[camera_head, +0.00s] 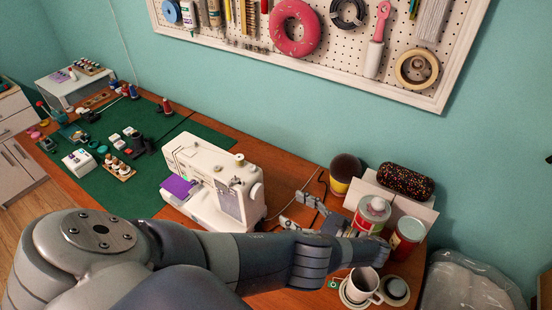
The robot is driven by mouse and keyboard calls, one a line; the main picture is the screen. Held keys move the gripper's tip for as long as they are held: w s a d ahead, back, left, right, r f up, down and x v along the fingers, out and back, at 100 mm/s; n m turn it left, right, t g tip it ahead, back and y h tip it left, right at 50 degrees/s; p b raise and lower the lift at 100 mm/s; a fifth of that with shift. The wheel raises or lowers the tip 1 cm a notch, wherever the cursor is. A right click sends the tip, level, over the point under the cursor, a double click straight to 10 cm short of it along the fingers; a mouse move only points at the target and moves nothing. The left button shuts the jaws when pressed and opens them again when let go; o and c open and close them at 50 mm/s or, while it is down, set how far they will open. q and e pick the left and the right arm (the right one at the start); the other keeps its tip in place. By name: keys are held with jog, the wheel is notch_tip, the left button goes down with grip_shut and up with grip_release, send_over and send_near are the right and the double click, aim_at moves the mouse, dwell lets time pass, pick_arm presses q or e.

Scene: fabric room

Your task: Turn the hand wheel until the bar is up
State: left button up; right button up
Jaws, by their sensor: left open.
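The white sewing machine (215,180) stands on the wooden table with a purple cloth (177,187) at its left end. The round hand wheel (257,192) is on the machine's right end, facing my gripper. The bar is too small to make out, so I cannot tell its height. My left arm reaches across the front of the table. My left gripper (291,211) is open and empty, to the right of the hand wheel and apart from it, with its fingers pointing left towards it. My right gripper is not in view.
Paint cans (371,214) and a white box (421,211) with a dark speckled roll (405,181) stand close to my gripper. A white cup (361,285) is near the front edge. A green mat (115,190) with sewing supplies lies left. A pegboard (330,40) hangs behind.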

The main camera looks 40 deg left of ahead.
aim_at(260, 193)
pick_arm(q)
jog(key=a, duration=0.2)
jog(key=s+a+p, duration=0.1)
jog(key=a, duration=0.2)
jog(key=a+p, duration=0.1)
jog(key=a, duration=0.1)
jog(key=shift+s+a+r, duration=0.25)
jog(key=shift+s+a, duration=0.05)
jog(key=shift+a, duration=0.05)
jog(key=a, duration=0.3)
jog(key=shift+s+f+p, duration=0.1)
jog(key=shift+p, duration=0.25)
jog(key=c, duration=1.1)
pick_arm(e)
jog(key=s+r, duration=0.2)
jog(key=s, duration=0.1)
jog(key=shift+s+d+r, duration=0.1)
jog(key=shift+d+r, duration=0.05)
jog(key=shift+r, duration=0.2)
